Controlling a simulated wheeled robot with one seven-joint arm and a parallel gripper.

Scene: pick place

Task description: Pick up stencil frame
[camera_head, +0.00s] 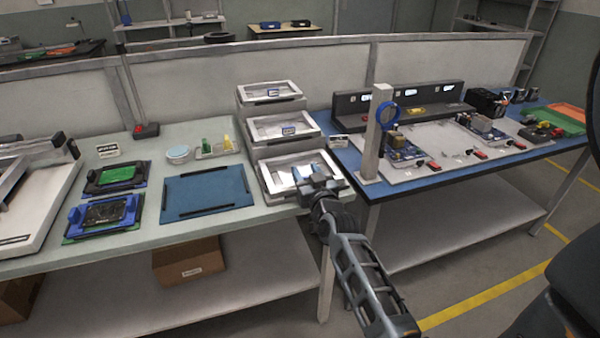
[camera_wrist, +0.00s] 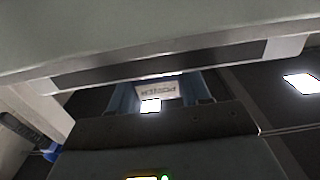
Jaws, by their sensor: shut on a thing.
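Three pale stencil frames sit one behind the other in a stepped rack at the middle of the head view. The nearest and lowest stencil frame (camera_head: 270,183) has a whitish rim and a grey, shiny middle. My gripper (camera_head: 312,183) is at its front right edge, with its blue fingers shut on the rim. In the wrist view a pale edge with a dark strip (camera_wrist: 160,66) crosses in front of my gripper (camera_wrist: 157,92). The fingertips are partly hidden behind it. The middle stencil frame (camera_head: 283,127) and the top stencil frame (camera_head: 269,92) stand behind.
A blue mat (camera_head: 206,192) lies left of the rack. Green and black boards in blue holders (camera_head: 116,177) are further left. To the right, a grey post with a blue ring (camera_head: 377,135) stands close by on the blue table (camera_head: 440,165), beside several circuit boards.

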